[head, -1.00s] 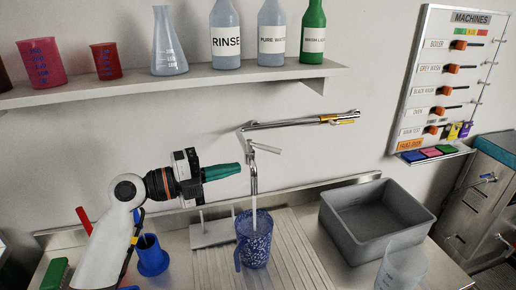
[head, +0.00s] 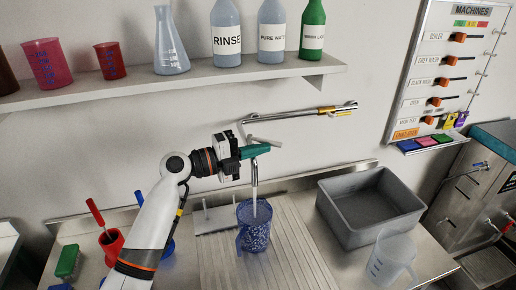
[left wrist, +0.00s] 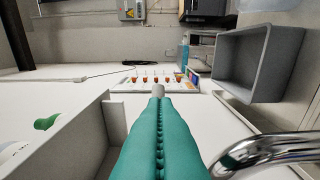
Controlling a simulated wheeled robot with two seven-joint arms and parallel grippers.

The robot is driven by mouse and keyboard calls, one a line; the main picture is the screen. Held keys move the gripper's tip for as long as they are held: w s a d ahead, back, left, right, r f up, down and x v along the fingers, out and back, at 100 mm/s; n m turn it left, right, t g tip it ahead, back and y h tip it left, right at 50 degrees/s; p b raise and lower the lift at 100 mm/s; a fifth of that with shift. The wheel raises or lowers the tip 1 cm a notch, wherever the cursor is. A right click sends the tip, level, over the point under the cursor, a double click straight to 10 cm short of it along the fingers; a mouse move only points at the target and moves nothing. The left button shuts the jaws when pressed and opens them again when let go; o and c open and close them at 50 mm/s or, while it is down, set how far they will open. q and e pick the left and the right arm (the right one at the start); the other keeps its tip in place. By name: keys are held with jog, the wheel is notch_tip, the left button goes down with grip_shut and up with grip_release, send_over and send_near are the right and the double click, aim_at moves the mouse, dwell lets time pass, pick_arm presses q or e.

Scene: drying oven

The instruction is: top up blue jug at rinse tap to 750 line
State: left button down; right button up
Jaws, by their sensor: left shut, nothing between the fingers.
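The blue jug (head: 254,232) stands upright on the ribbed drainer under the rinse tap (head: 255,175). A pale stream of water runs from the spout into it. Its water level and the 750 line cannot be read. The tap's lever (head: 268,143) sticks out to the right above the spout. My left gripper (head: 268,150), with teal fingers, is shut and empty, its tips just below the lever; contact cannot be told. In the left wrist view the shut fingers (left wrist: 158,100) point forward, with the chrome tap pipe (left wrist: 265,150) at lower right. My right gripper is out of view.
A grey basin (head: 370,210) and a clear jug (head: 393,258) stand right of the drainer. A red holder (head: 112,245) and green brush (head: 68,262) are at left. A bottle shelf (head: 190,82) hangs above.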

aim_at(269, 142)
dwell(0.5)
pick_arm(q)
jog(key=shift+d+n+t+y+b, duration=0.2)
jog(key=shift+n+t+y+b, duration=0.25)
jog(key=shift+t, duration=0.25)
jog(key=shift+w+d+n+t+y+b, duration=1)
jog(key=shift+w+n+t+b, duration=0.3)
jog(key=shift+b, duration=2.75)
jog(key=shift+s, duration=0.1)
